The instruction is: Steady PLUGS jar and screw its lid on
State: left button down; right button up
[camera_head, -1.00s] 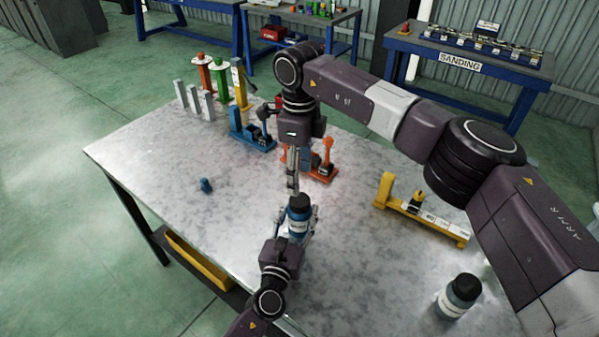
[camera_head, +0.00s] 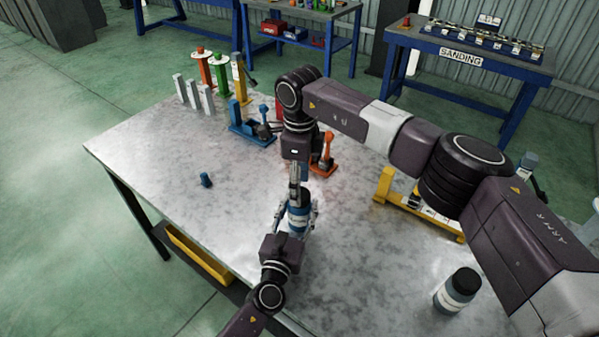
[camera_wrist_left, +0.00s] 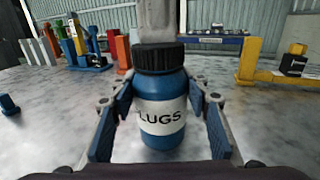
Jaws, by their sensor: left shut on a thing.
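The PLUGS jar is blue with a white label; it stands upright near the table's front edge (camera_head: 298,222) and fills the middle of the left wrist view (camera_wrist_left: 162,122). Its black ribbed lid (camera_wrist_left: 159,58) sits on top of the jar; whether it is threaded on cannot be told. My left gripper (camera_head: 297,226) is shut on the jar, with blue finger pads on both sides of it (camera_wrist_left: 162,110). My right gripper (camera_head: 294,194) points down at the lid from above and partly hides it in the head view. Its finger opening cannot be made out.
Another dark-lidded jar (camera_head: 457,290) stands at the table's front right. A small blue piece (camera_head: 206,180) lies to the left. Blue (camera_head: 250,130), orange (camera_head: 324,160) and yellow (camera_head: 386,184) fixtures stand farther back. The table's left middle is mostly clear.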

jog(key=shift+f, duration=1.2)
jog(key=shift+c, duration=0.6)
jog(key=c, duration=1.1)
jog(key=o, duration=1.4)
jog(key=shift+r, duration=0.1)
notch_tip(320, 180, up, 12)
jog(key=shift+f, duration=0.1)
